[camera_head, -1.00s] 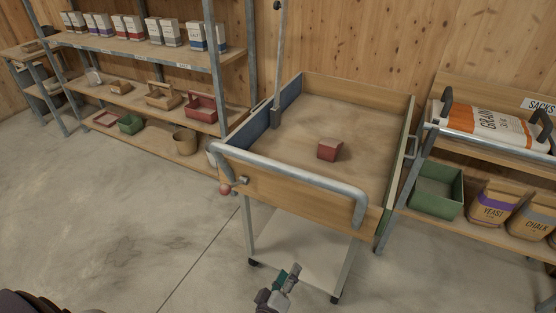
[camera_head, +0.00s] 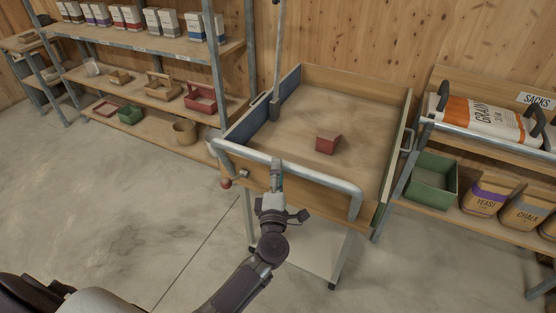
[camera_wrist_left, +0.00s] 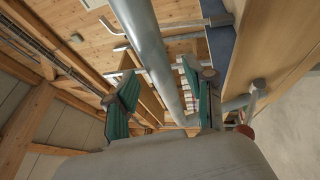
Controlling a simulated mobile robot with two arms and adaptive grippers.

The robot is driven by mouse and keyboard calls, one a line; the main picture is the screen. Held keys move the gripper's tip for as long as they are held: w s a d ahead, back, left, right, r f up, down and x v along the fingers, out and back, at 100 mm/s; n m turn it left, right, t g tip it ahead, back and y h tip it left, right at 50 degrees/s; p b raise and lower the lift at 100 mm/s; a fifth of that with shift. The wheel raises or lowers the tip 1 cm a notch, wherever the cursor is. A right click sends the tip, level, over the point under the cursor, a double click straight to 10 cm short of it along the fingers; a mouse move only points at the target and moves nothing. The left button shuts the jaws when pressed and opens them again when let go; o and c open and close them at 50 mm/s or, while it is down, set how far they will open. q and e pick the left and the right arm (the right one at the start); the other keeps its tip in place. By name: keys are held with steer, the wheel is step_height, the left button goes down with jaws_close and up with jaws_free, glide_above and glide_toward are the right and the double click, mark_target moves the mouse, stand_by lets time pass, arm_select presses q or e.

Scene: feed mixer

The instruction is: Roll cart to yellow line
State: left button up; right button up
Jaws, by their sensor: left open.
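The cart (camera_head: 258,185) is a wooden tray on pale legs with small wheels, standing against the back wall. Its grey push handle (camera_head: 310,177) runs along the near side. My left gripper (camera_head: 277,172) is at the handle, near its middle. In the left wrist view the handle (camera_wrist_left: 150,50) passes between the two open green-padded fingers (camera_wrist_left: 160,98), which are not closed on it. A red block (camera_head: 328,144) lies on the tray. My right gripper is not in view. No yellow line shows.
A shelf unit (camera_head: 150,43) with boxes and baskets stands at the left. A sack rack (camera_head: 480,135) stands close to the cart's right side, with a green bin (camera_head: 432,180) on its lower shelf. Concrete floor (camera_head: 120,210) is clear at the left front.

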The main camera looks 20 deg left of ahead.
arm_select(q)
steer(key=shift+x, duration=1.6)
jaws_close()
